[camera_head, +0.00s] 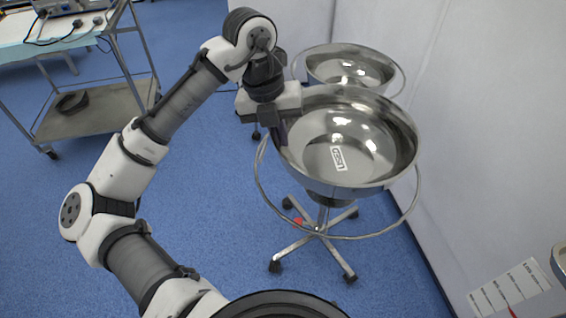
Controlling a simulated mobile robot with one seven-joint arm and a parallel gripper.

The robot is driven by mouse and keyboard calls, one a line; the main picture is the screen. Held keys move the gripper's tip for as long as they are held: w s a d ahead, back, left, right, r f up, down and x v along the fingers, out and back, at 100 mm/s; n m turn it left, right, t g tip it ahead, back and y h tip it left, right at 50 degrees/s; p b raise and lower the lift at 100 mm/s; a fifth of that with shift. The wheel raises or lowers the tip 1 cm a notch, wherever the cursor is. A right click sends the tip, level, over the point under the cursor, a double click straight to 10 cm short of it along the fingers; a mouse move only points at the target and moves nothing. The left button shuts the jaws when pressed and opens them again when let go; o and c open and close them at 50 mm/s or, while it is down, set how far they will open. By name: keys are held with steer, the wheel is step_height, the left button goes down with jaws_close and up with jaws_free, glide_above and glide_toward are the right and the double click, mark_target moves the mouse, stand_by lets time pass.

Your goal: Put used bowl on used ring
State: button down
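The used bowl (362,128) is a large shiny steel basin with a white label inside that seems to read "USED". My gripper (280,128) is at its left rim, with a finger over the inner wall, and appears shut on it. The bowl is roughly level. The used ring (340,238) is a thin metal hoop on a wheeled stand below the bowl. Its front and sides show around and below the bowl, which looks higher than the hoop and set toward its back. The bowl hides the ring's back part, so I cannot tell whether they touch.
A second steel bowl (350,66) sits in another ring stand close behind. A wall (480,120) runs along the right. A metal trolley (95,110) stands at the upper left. Blue floor (215,220) is clear left of the stand.

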steer(key=a+x, duration=0.1)
steer(key=x, duration=0.7)
steer(key=shift+a+f, duration=0.25)
steer(key=shift+a, duration=0.05)
steer(key=shift+w, duration=0.1)
steer(key=c, duration=2.1)
jaws_free()
steer(key=shift+f, duration=0.2)
steer(key=o, duration=0.4)
steer(key=shift+r, duration=0.1)
steer(key=v, duration=1.2)
steer(key=shift+r, duration=0.15)
